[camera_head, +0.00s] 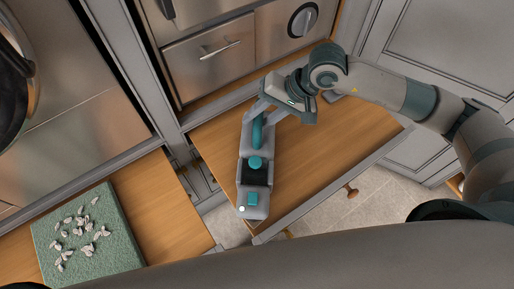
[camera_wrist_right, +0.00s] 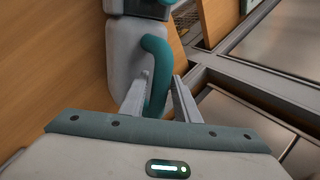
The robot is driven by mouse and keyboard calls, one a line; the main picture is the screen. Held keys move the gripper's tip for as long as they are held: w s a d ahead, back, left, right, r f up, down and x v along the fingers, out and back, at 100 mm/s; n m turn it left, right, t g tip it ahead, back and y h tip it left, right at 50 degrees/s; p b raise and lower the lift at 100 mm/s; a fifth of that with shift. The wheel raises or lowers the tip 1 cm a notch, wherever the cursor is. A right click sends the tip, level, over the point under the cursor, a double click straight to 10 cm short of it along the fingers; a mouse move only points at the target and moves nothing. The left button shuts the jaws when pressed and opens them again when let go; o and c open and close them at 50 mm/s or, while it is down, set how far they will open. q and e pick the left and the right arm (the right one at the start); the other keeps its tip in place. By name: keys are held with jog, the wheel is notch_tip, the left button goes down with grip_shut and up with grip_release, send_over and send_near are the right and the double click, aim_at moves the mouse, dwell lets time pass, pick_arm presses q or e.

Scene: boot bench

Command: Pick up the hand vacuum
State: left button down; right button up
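The hand vacuum (camera_head: 254,172) is grey with teal parts and a dark section. It lies on a wooden surface (camera_head: 330,140) in the middle of the head view. My right gripper (camera_head: 257,120) is at its far end, with its fingers on either side of the teal handle. In the right wrist view, the teal handle (camera_wrist_right: 158,70) of the vacuum passes between the two fingers (camera_wrist_right: 159,85). A small gap shows beside the handle, so the gripper looks open around it. My left gripper is not in view.
A green mat (camera_head: 85,262) with several small pale pieces lies on a wooden surface at the lower left. Steel-fronted drawers (camera_head: 210,55) stand behind the vacuum. Grey panelled cabinets (camera_head: 445,50) are at the right.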

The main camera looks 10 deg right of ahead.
dwell(0.4)
grip_shut()
dwell(1.3)
